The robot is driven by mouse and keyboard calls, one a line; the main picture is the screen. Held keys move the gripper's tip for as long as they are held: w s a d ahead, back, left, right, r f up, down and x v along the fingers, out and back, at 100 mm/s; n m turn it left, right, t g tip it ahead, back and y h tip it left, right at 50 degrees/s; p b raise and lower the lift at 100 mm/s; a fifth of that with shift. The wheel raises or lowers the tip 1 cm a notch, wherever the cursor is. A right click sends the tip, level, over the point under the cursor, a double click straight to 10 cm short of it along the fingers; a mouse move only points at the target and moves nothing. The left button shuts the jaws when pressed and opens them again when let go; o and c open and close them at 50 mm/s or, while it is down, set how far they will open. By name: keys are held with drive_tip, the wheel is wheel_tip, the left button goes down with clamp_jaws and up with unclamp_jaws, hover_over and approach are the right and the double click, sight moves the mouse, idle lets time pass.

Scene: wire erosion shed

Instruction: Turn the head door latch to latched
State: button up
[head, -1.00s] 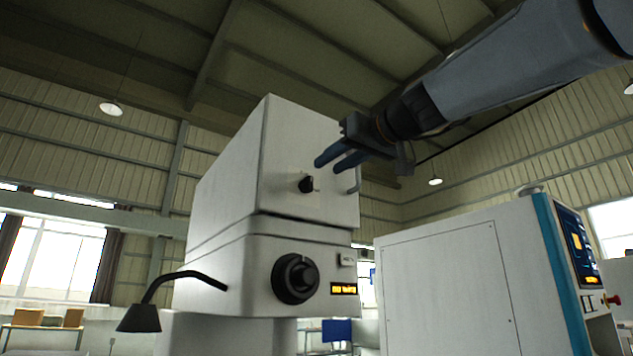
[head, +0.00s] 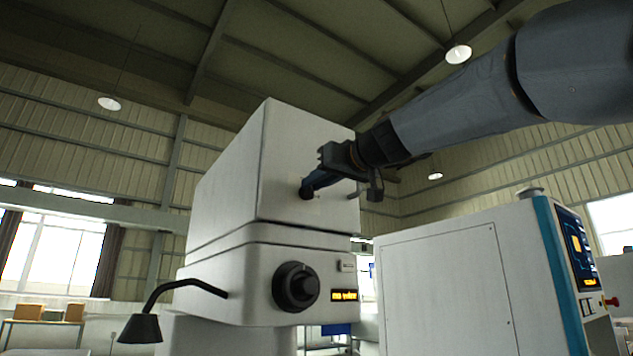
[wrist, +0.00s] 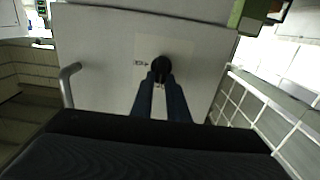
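The head door latch is a small black knob (head: 306,190) on the front face of the white machine head (head: 290,150). In the wrist view the latch (wrist: 160,66) sits at the tips of my fingers, beside a small printed label (wrist: 140,63). My gripper (head: 309,186) reaches in from the right, its two dark blue fingers close together with their tips at the latch. In the wrist view my gripper (wrist: 161,78) shows a narrow gap between the fingers, and it appears shut on the latch. The fingertips partly hide the knob, so its exact angle is unclear.
A bar handle (wrist: 70,85) stands out from the door near my gripper. Below the head are a large black dial (head: 296,287) and an amber display (head: 344,295). A black lamp (head: 141,327) is at lower left. A white control cabinet (head: 450,280) stands to the right.

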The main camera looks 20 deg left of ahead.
clamp_jaws()
drive_tip(key=shift+w+d+f+m+p, duration=0.15)
drive_tip(key=shift+w+f+m, duration=0.1)
drive_tip(key=shift+m, duration=2.7)
drive_tip(key=shift+w+d+f+m+p, duration=0.1)
drive_tip(key=shift+d+f+m, duration=0.15)
drive_tip(key=shift+m, duration=2.75)
drive_tip(key=shift+w+d+f+m+p, duration=0.1)
drive_tip(key=shift+w+f+m, duration=0.15)
drive_tip(key=shift+m, duration=2.7)
drive_tip(key=o, duration=0.6)
unclamp_jaws()
drive_tip(key=shift+c, duration=0.2)
